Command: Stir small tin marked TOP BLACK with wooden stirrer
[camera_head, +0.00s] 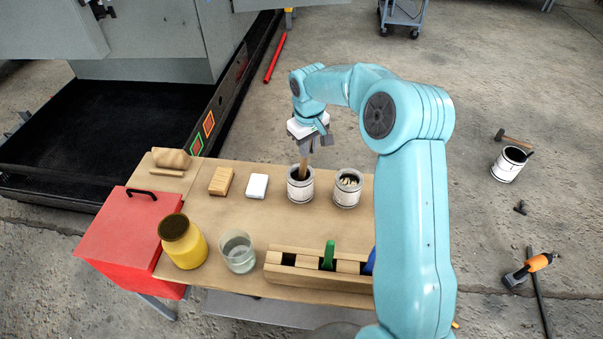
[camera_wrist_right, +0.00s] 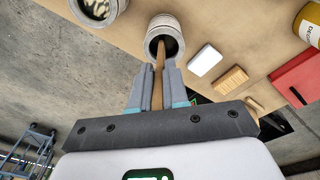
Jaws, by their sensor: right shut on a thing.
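My right gripper (camera_head: 305,147) is shut on the wooden stirrer (camera_head: 303,167), above the table. The stirrer points down, slightly tilted, with its lower end inside a small whitish tin (camera_head: 300,190) with a dark inside. In the right wrist view the stirrer (camera_wrist_right: 158,80) runs out between the fingers (camera_wrist_right: 159,78) into the mouth of this tin (camera_wrist_right: 160,26). The stirrer's tip is hidden inside the tin. The lettering on the tin is too small to read. My left gripper is not in view.
A second whitish tin (camera_head: 347,192) with pale pieces inside stands close to the right. On the table (camera_head: 220,220) are a white block (camera_head: 257,186), a wooden brush (camera_head: 221,181), a yellow jar (camera_head: 184,246), a glass jar (camera_head: 238,254) and a wooden rack (camera_head: 300,278). A red box (camera_head: 120,235) stands left.

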